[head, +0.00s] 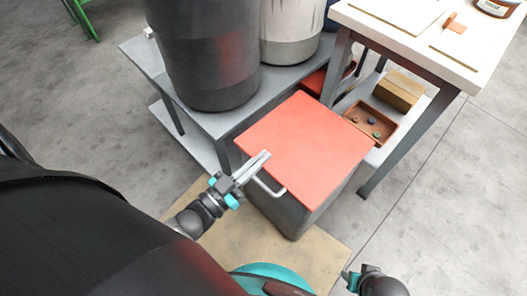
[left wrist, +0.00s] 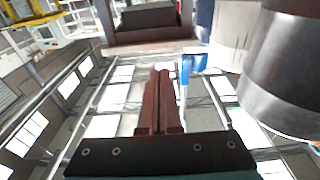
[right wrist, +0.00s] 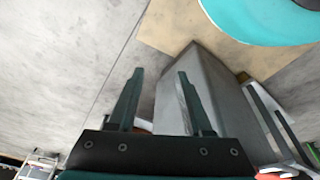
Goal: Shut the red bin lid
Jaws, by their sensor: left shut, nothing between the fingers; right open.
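The red bin lid (head: 305,148) lies over the top of the grey bin (head: 284,212), looking almost flat; I cannot tell whether a small gap is left under it. A pale bar handle (head: 268,187) shows at the bin's front. My left gripper (head: 264,156) is shut and empty, its tips at the lid's front left edge; I cannot tell whether they touch it. The left wrist view shows its closed fingers (left wrist: 161,74) against the ceiling. My right gripper (head: 347,277) is low at the front right. In the right wrist view it is open and empty (right wrist: 160,74), with the bin (right wrist: 222,100) beyond.
A grey bench (head: 200,118) with large drums (head: 205,60) stands behind left of the bin. A white-topped table (head: 425,40) stands at right, its lower shelf holding a brown tray (head: 370,124) and a cardboard box (head: 397,92). The floor at right is clear.

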